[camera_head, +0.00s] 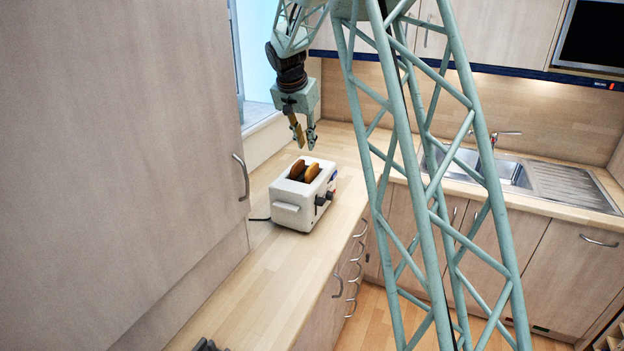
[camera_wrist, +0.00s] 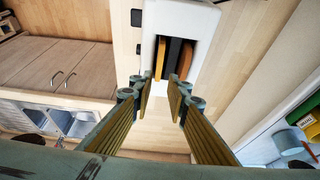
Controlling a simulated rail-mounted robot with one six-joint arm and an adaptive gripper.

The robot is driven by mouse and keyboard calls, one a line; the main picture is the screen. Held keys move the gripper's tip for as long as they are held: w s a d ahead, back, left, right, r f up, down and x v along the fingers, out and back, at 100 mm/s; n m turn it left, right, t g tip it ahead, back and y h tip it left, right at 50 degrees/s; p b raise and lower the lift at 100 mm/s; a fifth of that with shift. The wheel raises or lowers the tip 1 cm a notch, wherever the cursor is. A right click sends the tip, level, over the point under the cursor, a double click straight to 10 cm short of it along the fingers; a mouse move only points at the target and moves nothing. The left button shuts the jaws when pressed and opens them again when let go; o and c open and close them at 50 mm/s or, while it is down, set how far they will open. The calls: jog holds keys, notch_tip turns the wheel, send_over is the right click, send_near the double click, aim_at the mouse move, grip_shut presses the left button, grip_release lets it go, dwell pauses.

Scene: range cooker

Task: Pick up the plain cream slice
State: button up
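A white toaster (camera_head: 290,210) stands on the wooden counter, with two slices upright in its slots. In the head view the right slice (camera_head: 312,173) is lighter tan and the left slice (camera_head: 297,169) is darker brown. Neither is clearly cream. The wrist view shows the toaster (camera_wrist: 193,18) at the top, with a lighter slice (camera_wrist: 160,58) left and a browner slice (camera_wrist: 184,58) right; their lower parts are hidden in the slots. My gripper (camera_head: 305,142) is above the toaster, pointing down, apart from both slices. Its ribbed fingers (camera_wrist: 161,80) are open with nothing between them.
A tall cabinet (camera_head: 130,140) stands left of the counter (camera_head: 262,285). A window (camera_head: 258,50) is behind my gripper. The sink (camera_head: 505,172) is on the right-hand counter. A dark object (camera_head: 208,345) shows at the bottom edge. The counter in front of the toaster is clear.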

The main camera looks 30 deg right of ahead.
aim_at(312, 166)
jog(key=shift+f, duration=0.15)
jog(key=shift+x, duration=4.2)
jog(key=shift+p+x, duration=0.35)
jog(key=shift+x, duration=2.25)
jog(key=shift+s, duration=0.1)
grip_shut()
